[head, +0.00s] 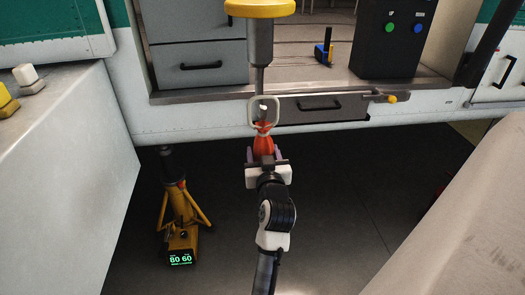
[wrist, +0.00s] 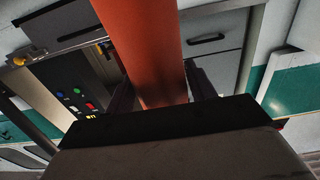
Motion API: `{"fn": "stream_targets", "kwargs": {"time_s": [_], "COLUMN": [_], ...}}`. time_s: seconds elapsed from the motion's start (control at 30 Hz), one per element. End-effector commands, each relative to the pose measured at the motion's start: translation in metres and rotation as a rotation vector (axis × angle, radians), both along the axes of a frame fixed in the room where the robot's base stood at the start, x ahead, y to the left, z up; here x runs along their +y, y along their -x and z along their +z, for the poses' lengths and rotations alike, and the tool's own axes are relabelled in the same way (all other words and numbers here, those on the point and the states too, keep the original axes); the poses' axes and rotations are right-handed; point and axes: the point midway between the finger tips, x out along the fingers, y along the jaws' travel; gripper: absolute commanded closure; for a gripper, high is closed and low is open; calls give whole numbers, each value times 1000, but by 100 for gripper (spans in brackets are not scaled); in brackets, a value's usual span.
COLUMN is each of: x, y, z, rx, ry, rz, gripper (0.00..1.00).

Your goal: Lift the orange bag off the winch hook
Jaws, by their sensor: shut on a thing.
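The orange bag (head: 264,143) hangs below the winch hook (head: 263,106) in the head view. A pale ring or loop at the bag's top surrounds the hook's lower end. The hook hangs from a grey shaft under a yellow winch body (head: 260,8). My gripper (head: 265,158) is at the bag's lower part, with one finger on each side, shut on it. In the wrist view the bag (wrist: 148,50) fills the middle as an orange column between the two dark fingers (wrist: 160,92). The hook is not visible in the wrist view.
A drawer with a handle (head: 320,104) and a ledge lie behind the hook. A yellow tripod jack (head: 182,215) stands on the floor at left. A grey bench (head: 60,150) is at left, a beige surface (head: 455,210) at right. A black button box (head: 393,40) stands behind.

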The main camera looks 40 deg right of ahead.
Motion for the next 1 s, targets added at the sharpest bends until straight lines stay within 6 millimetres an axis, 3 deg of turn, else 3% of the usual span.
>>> {"fn": "stream_targets", "kwargs": {"time_s": [1.0], "x": [24], "y": [39], "z": [3], "rx": [-5], "ry": [5], "rz": [-1], "gripper": [72]}}
